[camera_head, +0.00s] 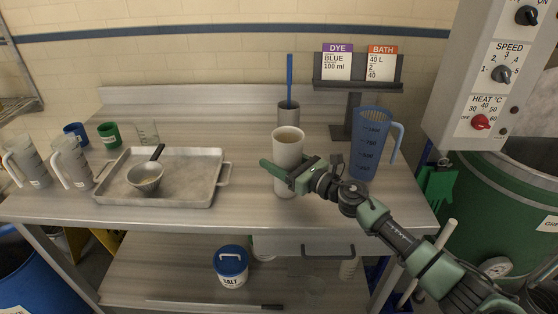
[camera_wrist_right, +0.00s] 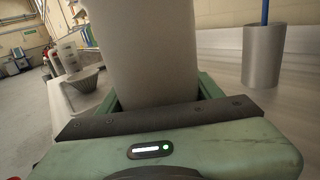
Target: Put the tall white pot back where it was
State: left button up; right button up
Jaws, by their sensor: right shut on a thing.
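The tall white pot (camera_head: 287,147) is upright over the front middle of the steel table (camera_head: 245,206), with brownish contents showing at its mouth. My right gripper (camera_head: 284,174) is shut around the pot's lower half. In the right wrist view the pot (camera_wrist_right: 145,50) fills the space between the green fingers (camera_wrist_right: 158,98). I cannot tell whether its base touches the table. My left gripper is not in view.
A steel tray (camera_head: 222,187) with a ladle bowl (camera_head: 146,178) lies to the left. A grey cup (camera_head: 289,113) with a blue rod stands behind the pot. A blue measuring jug (camera_head: 369,145) and a card stand (camera_head: 355,103) are to the right. Clear table lies between tray and pot.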

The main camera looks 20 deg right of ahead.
jog(key=shift+f, duration=0.2)
jog(key=o, duration=1.9)
jog(key=shift+c, duration=0.2)
jog(key=shift+r, duration=0.15)
jog(key=shift+r, duration=0.2)
jog(key=b+v, duration=0.1)
jog(key=v, duration=0.6)
jog(key=b+v, duration=0.1)
jog(key=v, duration=0.3)
jog(key=shift+f+b, duration=0.35)
jog(key=shift+s+d+r, duration=0.2)
jog(key=shift+s+d, duration=0.1)
jog(key=shift+s, duration=0.15)
